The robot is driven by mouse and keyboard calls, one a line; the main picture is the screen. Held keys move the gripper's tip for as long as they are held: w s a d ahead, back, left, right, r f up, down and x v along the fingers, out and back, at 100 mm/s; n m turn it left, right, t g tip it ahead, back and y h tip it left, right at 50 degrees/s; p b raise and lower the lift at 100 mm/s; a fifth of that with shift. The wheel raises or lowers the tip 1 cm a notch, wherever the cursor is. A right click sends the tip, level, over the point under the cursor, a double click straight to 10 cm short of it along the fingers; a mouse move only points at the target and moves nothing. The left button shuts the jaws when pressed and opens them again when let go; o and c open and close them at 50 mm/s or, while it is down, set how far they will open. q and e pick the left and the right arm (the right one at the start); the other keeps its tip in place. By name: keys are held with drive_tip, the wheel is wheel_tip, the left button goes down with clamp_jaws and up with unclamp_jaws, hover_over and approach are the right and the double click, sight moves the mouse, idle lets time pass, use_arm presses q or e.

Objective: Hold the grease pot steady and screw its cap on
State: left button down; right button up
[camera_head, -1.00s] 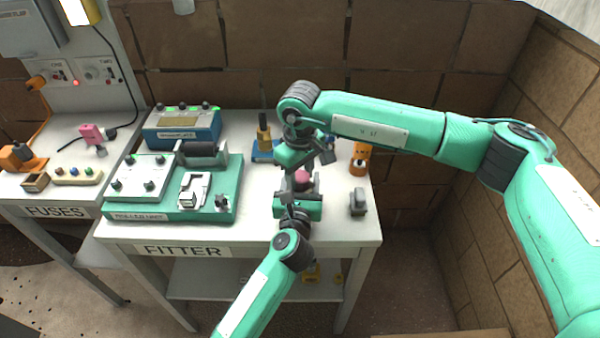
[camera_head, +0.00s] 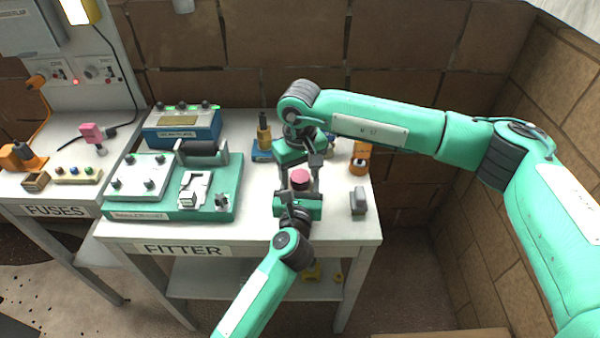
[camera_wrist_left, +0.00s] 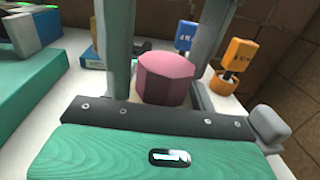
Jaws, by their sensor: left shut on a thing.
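A pink, faceted piece (camera_head: 300,176), the grease pot or its cap, stands between the fingers of my left gripper (camera_head: 299,185) over the bench. In the left wrist view the piece (camera_wrist_left: 166,78) shows a flat top, upright between the two grey fingers of my left gripper (camera_wrist_left: 160,70). That gripper is shut on it. I cannot tell a separate cap or a seam. My right gripper (camera_head: 305,158) hangs just behind and above the pink piece. Its fingers partly overlap in view, so I cannot tell whether it is open or holds anything.
An orange holder (camera_head: 360,158) and a grey block (camera_head: 358,201) stand to the right on the white bench (camera_head: 335,225). A blue stand with a yellow-brown tool (camera_head: 264,135) is behind left. A green fixture (camera_head: 172,205) fills the left part.

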drive_tip(key=shift+r, duration=2.25)
drive_tip(key=shift+c, duration=1.1)
drive_tip(key=shift+r, duration=0.25)
drive_tip(key=shift+c, duration=0.2)
wheel_tip(320, 180, up, 3)
drive_tip(key=n, duration=0.3)
drive_tip(key=shift+f, duration=4.05)
